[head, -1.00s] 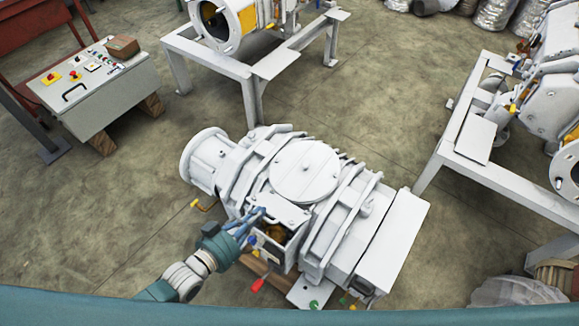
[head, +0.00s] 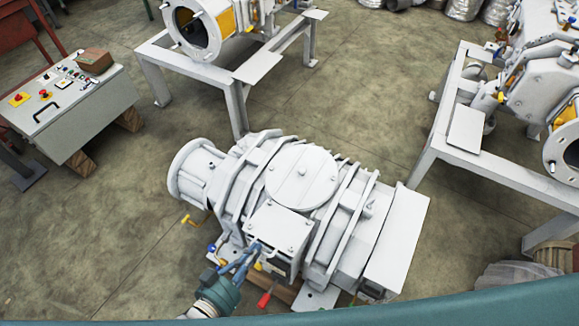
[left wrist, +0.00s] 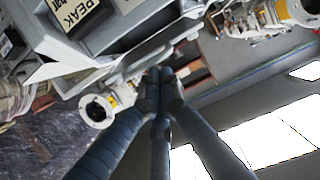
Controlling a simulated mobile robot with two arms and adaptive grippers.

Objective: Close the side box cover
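The side box (head: 288,262) is on the near side of the white vacuum pump (head: 345,235). Its cover (head: 281,226) is a white plate with bolts at its corners, lying over the top of the box. The box's inside is hidden from the head view; whether the cover sits fully flush, I cannot tell. My left gripper (head: 254,250) is at the box's left front edge, just below the cover. In the left wrist view its dark fingers (left wrist: 160,88) come together at the tips, with nothing visible between them. My right gripper is not in view.
A red-handled part (head: 265,299) and a yellow lever (head: 187,220) stick out near the pump's near side. A control console (head: 75,115) stands at the upper left. Other pumps on white frames (head: 240,75) stand behind and at right. Floor between them is clear.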

